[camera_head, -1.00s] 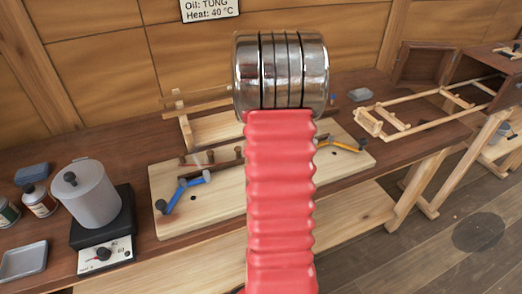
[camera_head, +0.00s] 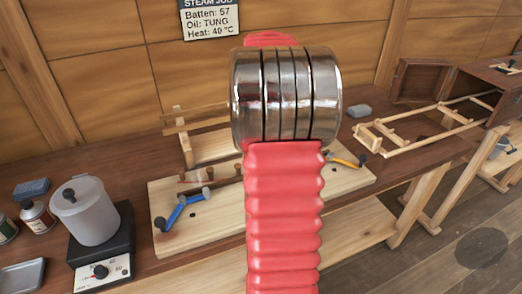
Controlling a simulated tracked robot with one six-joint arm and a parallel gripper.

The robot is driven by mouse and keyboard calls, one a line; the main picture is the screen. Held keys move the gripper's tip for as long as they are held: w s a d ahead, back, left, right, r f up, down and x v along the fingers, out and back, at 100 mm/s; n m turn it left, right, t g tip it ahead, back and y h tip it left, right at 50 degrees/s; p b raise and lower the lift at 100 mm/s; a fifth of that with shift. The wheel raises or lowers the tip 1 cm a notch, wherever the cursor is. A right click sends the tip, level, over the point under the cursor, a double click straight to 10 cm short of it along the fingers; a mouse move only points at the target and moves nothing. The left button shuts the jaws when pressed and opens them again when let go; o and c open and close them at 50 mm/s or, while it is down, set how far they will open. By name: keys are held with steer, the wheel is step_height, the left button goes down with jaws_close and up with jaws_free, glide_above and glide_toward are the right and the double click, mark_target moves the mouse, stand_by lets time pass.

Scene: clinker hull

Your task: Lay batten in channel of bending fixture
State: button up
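The bending fixture is a pale wooden board (camera_head: 225,232) on the bench, with dark pegs. A blue lever clamp (camera_head: 182,208) is at its left and an orange one (camera_head: 345,162) at its right. My arm's red bellows and metal joint cover the middle of the board, so most of the channel is hidden. Thin wooden strips (camera_head: 197,124) rest on an upright wooden rack behind the board; I cannot tell which is the batten. My gripper is not visible.
A grey pot (camera_head: 86,210) stands on a black heater (camera_head: 100,262) at left, near bottles (camera_head: 38,217) and a blue block (camera_head: 31,188). A wooden frame (camera_head: 425,125) leads to an open box at right. The wall sign (camera_head: 209,17) reads Batten: 57, Oil: TUNG, Heat: 40 °C.

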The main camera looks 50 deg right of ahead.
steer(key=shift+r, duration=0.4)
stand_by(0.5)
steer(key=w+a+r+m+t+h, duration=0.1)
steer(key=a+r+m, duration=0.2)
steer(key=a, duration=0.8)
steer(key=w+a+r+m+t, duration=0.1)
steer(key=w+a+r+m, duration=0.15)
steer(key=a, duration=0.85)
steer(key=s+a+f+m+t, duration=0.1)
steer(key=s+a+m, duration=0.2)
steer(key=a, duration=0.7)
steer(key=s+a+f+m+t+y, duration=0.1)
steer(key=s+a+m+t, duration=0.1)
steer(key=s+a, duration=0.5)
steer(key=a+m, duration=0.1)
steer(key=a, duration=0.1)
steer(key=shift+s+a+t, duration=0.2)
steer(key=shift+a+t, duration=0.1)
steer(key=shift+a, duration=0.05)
